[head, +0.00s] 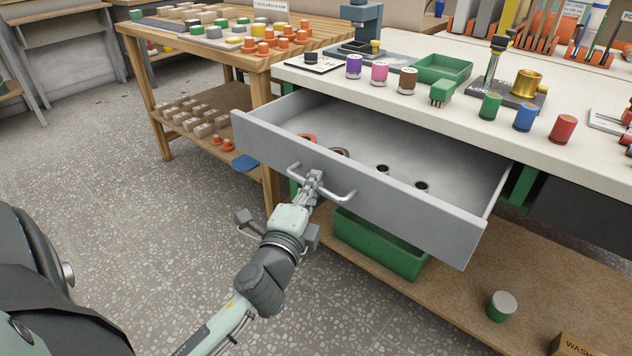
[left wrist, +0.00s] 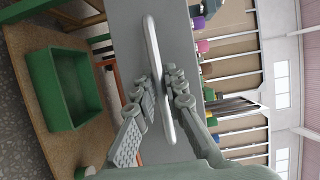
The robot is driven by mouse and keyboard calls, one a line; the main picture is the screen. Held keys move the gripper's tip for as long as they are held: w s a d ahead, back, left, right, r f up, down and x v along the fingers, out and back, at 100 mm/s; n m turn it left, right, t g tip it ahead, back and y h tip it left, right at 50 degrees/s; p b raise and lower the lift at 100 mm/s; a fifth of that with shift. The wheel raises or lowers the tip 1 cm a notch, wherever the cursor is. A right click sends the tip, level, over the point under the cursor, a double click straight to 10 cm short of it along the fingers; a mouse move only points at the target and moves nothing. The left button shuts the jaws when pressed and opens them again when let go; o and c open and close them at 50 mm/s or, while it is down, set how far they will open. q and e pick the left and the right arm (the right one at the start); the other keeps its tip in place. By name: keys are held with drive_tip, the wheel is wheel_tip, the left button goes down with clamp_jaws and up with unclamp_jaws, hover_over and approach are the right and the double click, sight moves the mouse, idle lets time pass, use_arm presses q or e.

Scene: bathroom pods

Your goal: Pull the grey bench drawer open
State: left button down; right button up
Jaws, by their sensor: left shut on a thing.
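The grey bench drawer (head: 400,205) is pulled well out from under the white bench top (head: 480,105) in the head view. Inside it lie a red ring, a brown ring and two small dark-topped pieces. A pale bar handle (head: 338,192) is fixed on its front. My left gripper (head: 312,181) is shut on the handle near the handle's left half. In the left wrist view the handle (left wrist: 150,45) runs between the fingers of the gripper (left wrist: 163,100), with the grey drawer front (left wrist: 122,40) behind it. My right gripper is not in view.
A green bin (head: 380,245) sits on the lower shelf below the drawer. A green jar (head: 501,306) stands farther right there. Coloured jars, a green tray (head: 442,69) and tools cover the bench top. A wooden table (head: 215,45) stands left. The speckled floor before the drawer is clear.

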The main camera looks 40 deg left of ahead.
use_arm(q)
drive_tip(key=shift+s, duration=0.85)
drive_tip(key=c, duration=1.6)
unclamp_jaws()
drive_tip(key=shift+o, duration=0.2)
drive_tip(key=v, duration=0.7)
drive_tip(key=shift+s, duration=0.25)
